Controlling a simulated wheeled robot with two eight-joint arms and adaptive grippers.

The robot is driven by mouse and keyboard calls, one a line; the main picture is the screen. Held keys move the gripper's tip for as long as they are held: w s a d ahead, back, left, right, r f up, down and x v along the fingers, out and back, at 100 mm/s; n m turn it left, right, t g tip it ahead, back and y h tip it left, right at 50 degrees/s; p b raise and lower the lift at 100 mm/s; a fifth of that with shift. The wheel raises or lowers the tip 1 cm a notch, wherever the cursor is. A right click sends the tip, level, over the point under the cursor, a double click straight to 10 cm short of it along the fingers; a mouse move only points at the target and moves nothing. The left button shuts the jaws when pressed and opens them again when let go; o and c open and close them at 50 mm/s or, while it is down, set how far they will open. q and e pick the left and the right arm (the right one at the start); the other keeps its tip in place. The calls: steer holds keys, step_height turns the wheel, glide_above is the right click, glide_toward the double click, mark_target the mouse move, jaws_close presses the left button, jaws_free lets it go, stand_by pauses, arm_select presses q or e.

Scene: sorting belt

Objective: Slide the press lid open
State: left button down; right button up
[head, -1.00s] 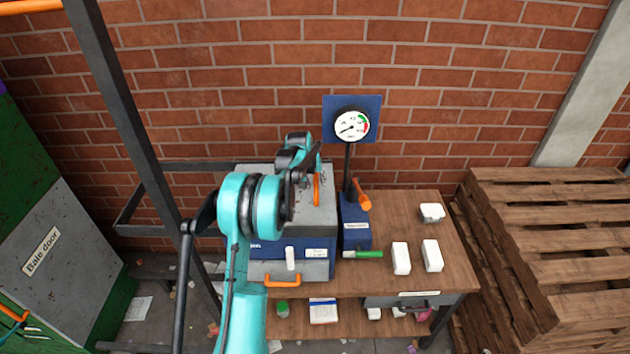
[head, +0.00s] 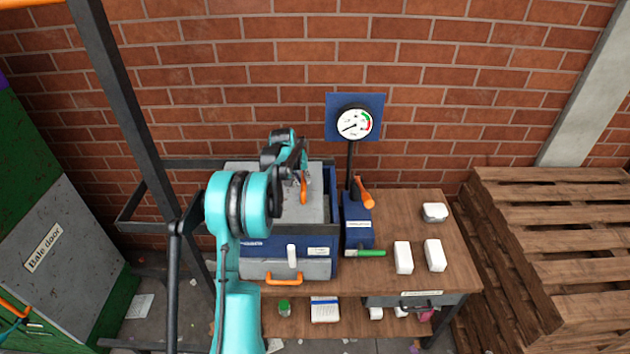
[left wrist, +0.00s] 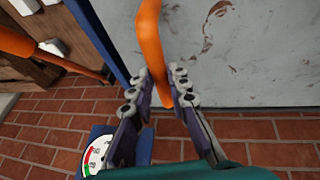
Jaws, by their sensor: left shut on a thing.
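The press (head: 285,245) is a blue box with a grey metal front, standing on the wooden bench. Its flat grey lid (head: 316,210) sits off to the left, and a strip of the blue box (head: 333,190) shows along the lid's right side. My left gripper (head: 303,177) is shut on the lid's upright orange handle (head: 304,192). In the left wrist view the fingers (left wrist: 158,88) stand on both sides of the orange handle (left wrist: 151,40), with the scuffed lid (left wrist: 265,60) behind. My left arm hides part of the lid. My right gripper is not in view.
Right of the press stand a blue unit (head: 357,235) with orange and green levers and a dial gauge (head: 354,124) on a post. White blocks (head: 403,257) lie on the bench (head: 390,215). A dark frame post (head: 120,100) stands left; pallets (head: 560,230) are stacked right.

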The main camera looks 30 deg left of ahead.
arm_select(q)
steer(key=s+a, duration=0.5)
steer(key=a, duration=0.3)
steer(key=s+a+b, duration=0.1)
steer(key=s+a, duration=0.4)
steer(key=a, duration=0.3)
steer(key=s+a+b, duration=0.1)
steer(key=s+a, duration=0.4)
steer(key=a, duration=0.3)
steer(key=shift+a, duration=0.15)
steer(key=c, duration=1.4)
jaws_free()
steer(key=shift+c, duration=0.2)
steer(key=shift+r, duration=0.1)
step_height(320, 180, up, 10)
